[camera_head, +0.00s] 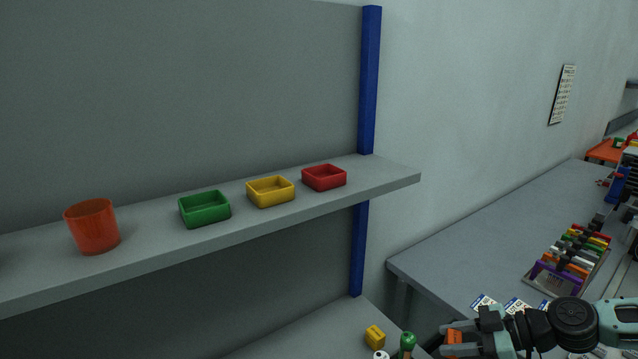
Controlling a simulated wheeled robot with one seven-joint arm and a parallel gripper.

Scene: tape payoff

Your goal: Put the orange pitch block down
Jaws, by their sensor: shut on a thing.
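The orange pitch block (453,336) shows at the bottom edge of the head view, right of centre. My gripper (456,344) comes in from the right and is shut on it. Only a small part of the block shows; the fingers and the frame edge hide the rest. The block is near the front right of the lower surface (318,330). I cannot tell whether it is held above a surface or touches one.
A yellow block (375,336), a green object (407,343) and a white one (380,354) stand left of my gripper. The shelf (385,175) above holds an orange cup (93,228) and small bins. A grey bench (450,255) with a colourful rack (570,262) lies right.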

